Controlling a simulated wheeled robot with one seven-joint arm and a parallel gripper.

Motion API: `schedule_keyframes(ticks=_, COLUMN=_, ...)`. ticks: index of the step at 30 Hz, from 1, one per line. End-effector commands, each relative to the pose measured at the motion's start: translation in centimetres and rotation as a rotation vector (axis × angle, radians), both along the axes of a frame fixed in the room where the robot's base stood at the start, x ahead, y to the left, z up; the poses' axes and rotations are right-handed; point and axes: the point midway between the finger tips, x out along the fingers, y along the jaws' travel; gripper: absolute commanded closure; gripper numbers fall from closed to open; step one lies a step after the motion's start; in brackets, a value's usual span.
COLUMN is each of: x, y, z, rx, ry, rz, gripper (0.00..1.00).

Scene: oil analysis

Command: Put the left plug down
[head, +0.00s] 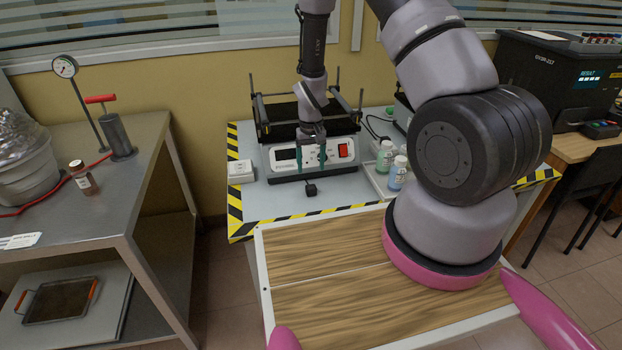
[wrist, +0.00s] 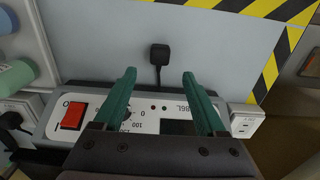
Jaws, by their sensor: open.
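The black plug (head: 310,188) lies on the grey-blue tabletop just in front of the white shaker device. In the wrist view the plug (wrist: 160,53) sits apart from the fingers, beyond their tips and centred between them, with its cord running back towards the device. My gripper (head: 311,167) is above the front of the device, with its two teal fingers apart. In the wrist view my gripper (wrist: 159,75) is open and holds nothing. A white socket box (head: 240,171) stands left of the device; the wrist view also shows it (wrist: 246,122).
The shaker device (head: 285,155) has a red switch and a dial, with a black rack on top. Bottles (head: 397,172) stand in a tray to the right. Striped tape edges the table (head: 235,205). The tabletop around the plug is clear.

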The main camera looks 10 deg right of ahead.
Motion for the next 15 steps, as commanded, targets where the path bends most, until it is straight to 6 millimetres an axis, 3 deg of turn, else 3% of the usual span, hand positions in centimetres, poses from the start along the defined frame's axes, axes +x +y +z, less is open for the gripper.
schedule_keyframes(ticks=6, x=0.0, y=0.0, z=3.2, rx=0.0, ry=-0.001, rz=0.001, gripper=0.26)
schedule_keyframes(ticks=15, x=0.0, y=0.0, z=4.4, rx=0.002, ry=-0.004, rz=-0.003, gripper=0.26)
